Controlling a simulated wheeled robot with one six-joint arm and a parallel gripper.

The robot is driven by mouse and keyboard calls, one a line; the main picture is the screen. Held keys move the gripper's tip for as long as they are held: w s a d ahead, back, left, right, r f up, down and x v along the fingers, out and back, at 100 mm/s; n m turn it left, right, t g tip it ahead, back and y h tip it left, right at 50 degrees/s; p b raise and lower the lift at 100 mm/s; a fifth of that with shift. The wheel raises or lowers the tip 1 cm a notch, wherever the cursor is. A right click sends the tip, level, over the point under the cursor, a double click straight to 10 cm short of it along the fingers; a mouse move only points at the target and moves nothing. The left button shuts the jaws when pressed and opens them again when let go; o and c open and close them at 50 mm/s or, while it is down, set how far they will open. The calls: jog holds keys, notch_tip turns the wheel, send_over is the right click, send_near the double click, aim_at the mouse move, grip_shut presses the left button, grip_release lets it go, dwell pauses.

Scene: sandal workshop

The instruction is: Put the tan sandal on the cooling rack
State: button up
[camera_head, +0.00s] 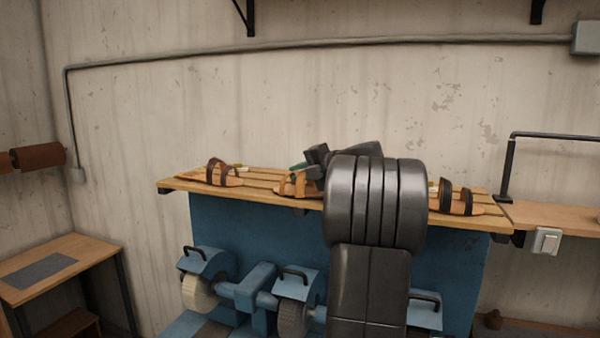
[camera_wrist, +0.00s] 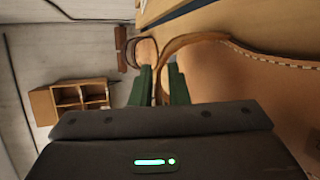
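The tan sandal (camera_head: 287,190) lies on a slatted wooden shelf in the head view, partly hidden by my arm and gripper. In the wrist view its tan sole (camera_wrist: 270,95) fills the right side, and a curved strap (camera_wrist: 195,39) arches up from it. My gripper (camera_head: 299,167) is at this sandal. In the wrist view its two green fingers (camera_wrist: 161,80) stand on either side of the strap, with a narrow gap that looks open. I cannot pick out a cooling rack for certain.
The slatted shelf (camera_head: 255,184) also holds a dark-strapped sandal (camera_head: 212,172) at left and another (camera_head: 457,198) at right. Blue grinding machines (camera_head: 255,295) stand below it. A small table (camera_head: 85,250) is at far left. The wrist view shows a wooden cubby (camera_wrist: 70,97).

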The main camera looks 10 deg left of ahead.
jog(key=shift+o, duration=0.9)
jog(key=shift+d+r, duration=0.15)
jog(key=b+v, duration=0.2)
jog(key=v, duration=0.9)
jog(key=shift+s+d+b, duration=0.25)
jog(key=shift+s+b, duration=0.05)
jog(key=shift+b, duration=0.1)
